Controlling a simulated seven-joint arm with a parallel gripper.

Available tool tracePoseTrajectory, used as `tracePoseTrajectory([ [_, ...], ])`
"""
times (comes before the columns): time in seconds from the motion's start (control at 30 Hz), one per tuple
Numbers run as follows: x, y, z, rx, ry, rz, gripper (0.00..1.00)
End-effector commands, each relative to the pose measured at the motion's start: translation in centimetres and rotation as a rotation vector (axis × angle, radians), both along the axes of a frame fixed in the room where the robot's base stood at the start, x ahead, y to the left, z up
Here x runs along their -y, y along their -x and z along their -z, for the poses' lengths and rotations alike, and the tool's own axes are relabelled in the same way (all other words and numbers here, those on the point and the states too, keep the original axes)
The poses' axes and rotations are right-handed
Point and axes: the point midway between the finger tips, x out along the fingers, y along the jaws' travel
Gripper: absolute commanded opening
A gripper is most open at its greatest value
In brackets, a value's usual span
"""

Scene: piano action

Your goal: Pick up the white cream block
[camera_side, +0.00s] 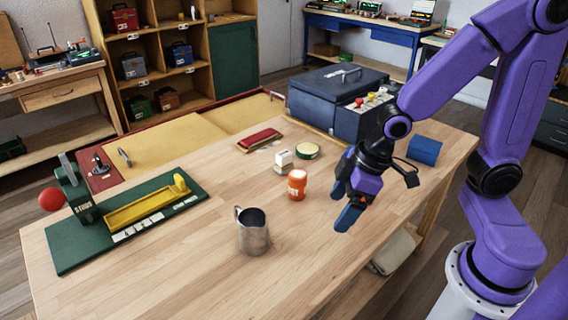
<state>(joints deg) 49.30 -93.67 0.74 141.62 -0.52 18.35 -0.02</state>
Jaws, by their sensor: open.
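The white cream block (284,158) is small and stands near the middle of the wooden table, on or against a low pale piece beneath it. My gripper (344,204) hangs above the table to the right of the block and nearer the camera. It is open, its blue fingers point down, and nothing shows between them. The block is apart from my gripper, with an orange jar standing between them in the picture.
The orange jar (297,184) stands close in front of the block, and a round green-rimmed tin (307,150) sits just right of it. A red case (259,140) lies behind.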

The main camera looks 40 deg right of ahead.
Motion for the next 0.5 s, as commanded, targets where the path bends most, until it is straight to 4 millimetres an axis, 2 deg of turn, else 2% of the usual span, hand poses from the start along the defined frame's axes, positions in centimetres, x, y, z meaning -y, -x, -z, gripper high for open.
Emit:
tracePoseTrajectory([
  [0.03,0.3,-2.1,0.9,0.027,-0.024,0.055,0.86],
  [0.1,0.6,-4.9,1.8,0.077,-0.066,0.121,0.86],
  [0.27,2.8,-11.0,3.7,0.205,-0.151,0.27,0.86],
  [0.4,6.0,-15.6,5.3,0.327,-0.211,0.398,0.86],
  [0.5,8.9,-18.2,6.3,0.419,-0.245,0.487,0.86],
])
